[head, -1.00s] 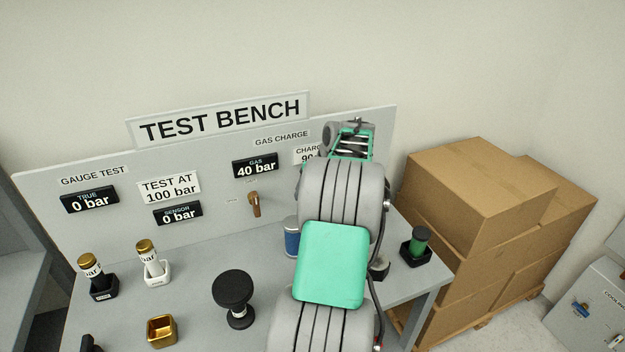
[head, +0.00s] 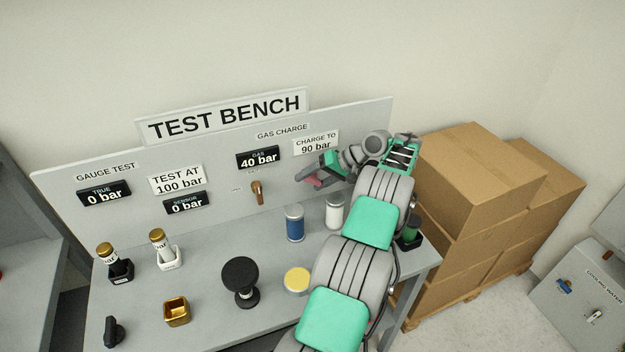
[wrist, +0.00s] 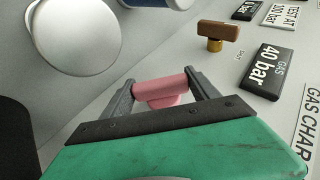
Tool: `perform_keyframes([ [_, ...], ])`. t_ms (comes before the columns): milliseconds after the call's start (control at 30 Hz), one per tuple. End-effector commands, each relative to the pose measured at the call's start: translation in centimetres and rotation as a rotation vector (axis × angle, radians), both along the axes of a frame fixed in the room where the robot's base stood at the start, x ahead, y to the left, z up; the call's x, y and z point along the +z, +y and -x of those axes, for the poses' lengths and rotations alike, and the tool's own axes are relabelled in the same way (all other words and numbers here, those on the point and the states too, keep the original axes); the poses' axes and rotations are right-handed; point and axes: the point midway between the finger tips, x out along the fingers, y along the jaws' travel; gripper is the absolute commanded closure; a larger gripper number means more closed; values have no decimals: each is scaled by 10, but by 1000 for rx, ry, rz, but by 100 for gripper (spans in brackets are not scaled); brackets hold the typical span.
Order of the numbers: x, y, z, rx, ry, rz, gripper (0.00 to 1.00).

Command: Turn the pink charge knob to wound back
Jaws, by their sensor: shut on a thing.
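The pink charge knob (wrist: 160,88) is on the panel under the gas charge signs, its bar between my two fingertips in the wrist view. My gripper (wrist: 158,90) is shut on it, one dark finger at each end of the bar. In the head view the pink knob (head: 314,182) shows at the tips of my gripper (head: 312,177), partly hidden by it. The gas display (head: 258,157) reads 40 bar, and the sign (head: 316,143) says charge to 90 bar. The knob's position markings cannot be read.
A brown tap handle (head: 257,192) sits on the panel left of the knob. A blue cylinder (head: 295,223) and a white cylinder (head: 334,211) stand below my wrist. A black hand wheel (head: 240,278) and yellow disc (head: 297,280) are nearer. Cardboard boxes (head: 480,170) stand right of the bench.

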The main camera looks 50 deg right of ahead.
Motion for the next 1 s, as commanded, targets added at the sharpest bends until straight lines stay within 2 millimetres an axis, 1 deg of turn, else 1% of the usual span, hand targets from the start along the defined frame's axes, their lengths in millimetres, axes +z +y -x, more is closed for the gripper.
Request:
perform_keyframes([
  [500, -1, 0, 0, -3, -7, -17, 71],
  [533, -1, 0, 0, -3, -7, -17, 30],
  [800, -1, 0, 0, -1, -8, -15, 9],
  [1000, 0, 0, 0, -1, -8, -14, 9],
])
